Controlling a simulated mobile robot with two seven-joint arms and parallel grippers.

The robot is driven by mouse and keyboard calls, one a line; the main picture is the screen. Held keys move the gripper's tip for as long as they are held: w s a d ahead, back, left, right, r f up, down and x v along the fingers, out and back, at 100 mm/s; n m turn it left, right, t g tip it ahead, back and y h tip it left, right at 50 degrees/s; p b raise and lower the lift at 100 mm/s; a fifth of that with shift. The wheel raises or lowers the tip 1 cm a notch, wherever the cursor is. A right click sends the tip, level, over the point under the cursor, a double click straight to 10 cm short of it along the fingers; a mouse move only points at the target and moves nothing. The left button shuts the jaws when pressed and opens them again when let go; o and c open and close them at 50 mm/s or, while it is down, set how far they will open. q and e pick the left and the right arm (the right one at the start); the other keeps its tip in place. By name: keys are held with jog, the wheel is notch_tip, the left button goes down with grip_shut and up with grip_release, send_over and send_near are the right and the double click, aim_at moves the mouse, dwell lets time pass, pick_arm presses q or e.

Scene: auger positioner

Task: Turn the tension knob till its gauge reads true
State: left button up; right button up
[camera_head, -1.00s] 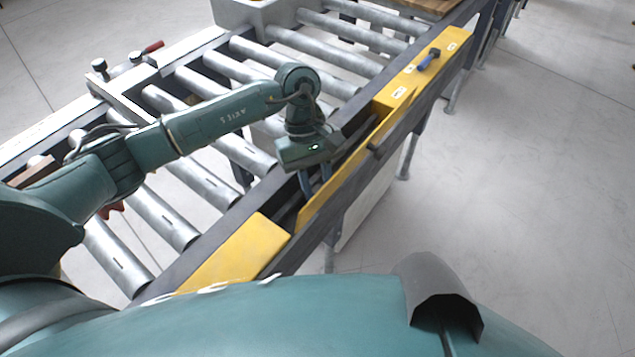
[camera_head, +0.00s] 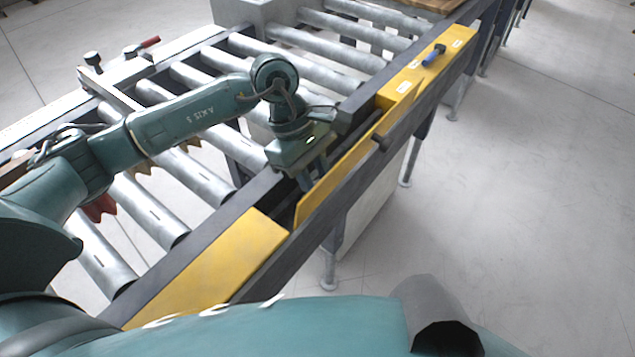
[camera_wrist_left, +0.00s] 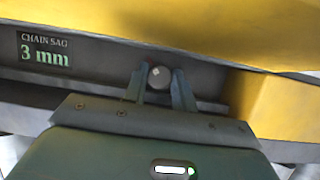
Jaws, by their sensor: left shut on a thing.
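The tension knob (camera_wrist_left: 159,77) is a small round pale-grey knob in the left wrist view. It sits between the two fingers of my left gripper (camera_wrist_left: 160,88), which is shut on it. The gauge (camera_wrist_left: 45,50) is a dark display to the left of the knob and reads "CHAIN SAG 3 mm". In the head view my left gripper (camera_head: 312,178) reaches down into the gap in the conveyor's side rail, and the knob is hidden there. My right gripper is not in view.
A yellow guard panel (camera_head: 335,178) stands beside the gap, and yellow covers lie along the rail (camera_head: 210,270). Conveyor rollers (camera_head: 150,210) run on the left. A blue-handled tool (camera_head: 434,55) lies on the far yellow cover. The floor at right is clear.

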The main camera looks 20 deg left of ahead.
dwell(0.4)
pick_arm(q)
jog(key=o, duration=0.7)
jog(key=b+v, duration=0.2)
jog(key=v, duration=1.1)
jog(key=shift+r, duration=0.15)
